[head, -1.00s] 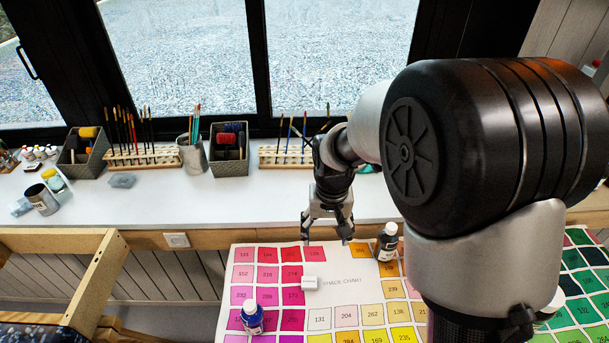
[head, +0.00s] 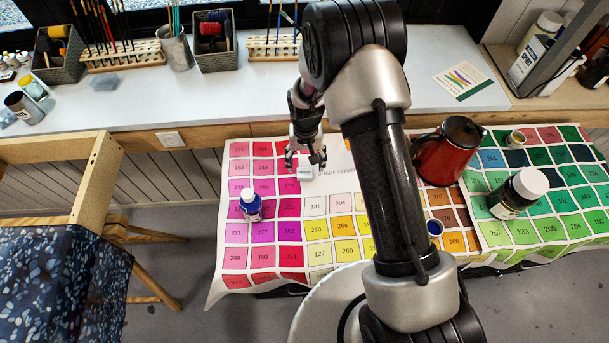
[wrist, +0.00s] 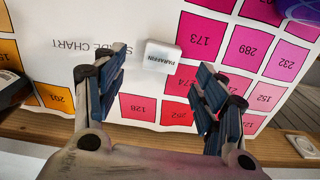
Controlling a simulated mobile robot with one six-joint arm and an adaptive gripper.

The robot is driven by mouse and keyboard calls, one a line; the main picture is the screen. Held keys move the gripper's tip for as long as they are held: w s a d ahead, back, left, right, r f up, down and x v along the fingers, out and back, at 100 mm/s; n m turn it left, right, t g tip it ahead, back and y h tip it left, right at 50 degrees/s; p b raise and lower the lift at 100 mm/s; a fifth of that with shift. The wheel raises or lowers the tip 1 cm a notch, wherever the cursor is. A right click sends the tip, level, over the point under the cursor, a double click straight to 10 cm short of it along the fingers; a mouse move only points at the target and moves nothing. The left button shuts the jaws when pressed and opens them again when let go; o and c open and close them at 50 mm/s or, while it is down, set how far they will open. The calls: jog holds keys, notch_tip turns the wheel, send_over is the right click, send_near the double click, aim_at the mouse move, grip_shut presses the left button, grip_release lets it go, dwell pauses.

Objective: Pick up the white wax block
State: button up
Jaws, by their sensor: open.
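The white wax block (head: 305,174) lies on the shade chart (head: 335,190), beside its pink and red squares. In the wrist view the block (wrist: 162,56) shows the word PARAFFIN and sits a little beyond the gap between the fingertips. My gripper (head: 305,160) is just behind the block in the head view, low over the chart. In the wrist view my gripper (wrist: 160,85) is open, one finger to each side, with nothing between the fingers. Whether the fingertips touch the chart I cannot tell.
A blue bottle (head: 250,206) stands on the chart left of the block. A red pot (head: 450,150) and a dark bottle with a white cap (head: 520,192) stand to the right. A wooden frame (head: 85,190) is at the left. The white counter (head: 230,95) lies behind.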

aim_at(305, 173)
notch_tip(305, 173, down, 7)
jog(key=shift+w+a+r+b, duration=0.1)
jog(key=shift+a+r+b, duration=0.1)
jog(key=shift+b, duration=0.75)
jog(key=shift+c, duration=0.5)
jog(key=c, duration=1)
jog(key=shift+r, duration=0.15)
